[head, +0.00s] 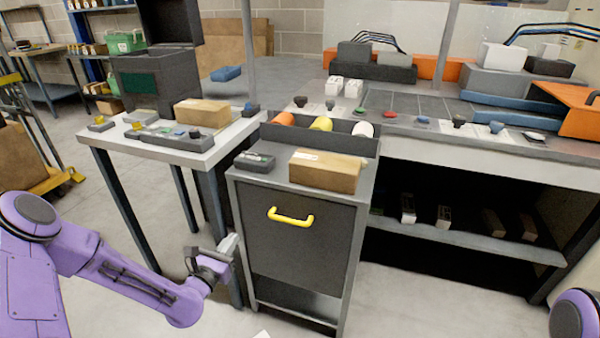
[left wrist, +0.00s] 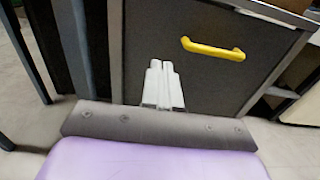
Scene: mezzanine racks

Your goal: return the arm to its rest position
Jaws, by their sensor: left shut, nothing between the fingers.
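My left arm comes in from the left in the head view, and its gripper (head: 229,244) is low in front of the left side of the dark grey cabinet. In the left wrist view the two pale fingers (left wrist: 162,84) lie side by side, shut, with nothing between them. Behind them is the cabinet's front panel (left wrist: 160,35) with its yellow handle (left wrist: 213,48). The fingers are left of the handle and apart from it. The handle also shows in the head view (head: 290,217). Only a purple piece of my right arm shows at the lower right; its gripper is out of view.
The cabinet top (head: 275,178) bears a cardboard box (head: 326,171) and a small dark device (head: 254,161). A small table (head: 165,150) stands left, its legs close behind my left gripper. A long workbench (head: 480,165) with a lower shelf stands right. The foreground floor is mostly clear.

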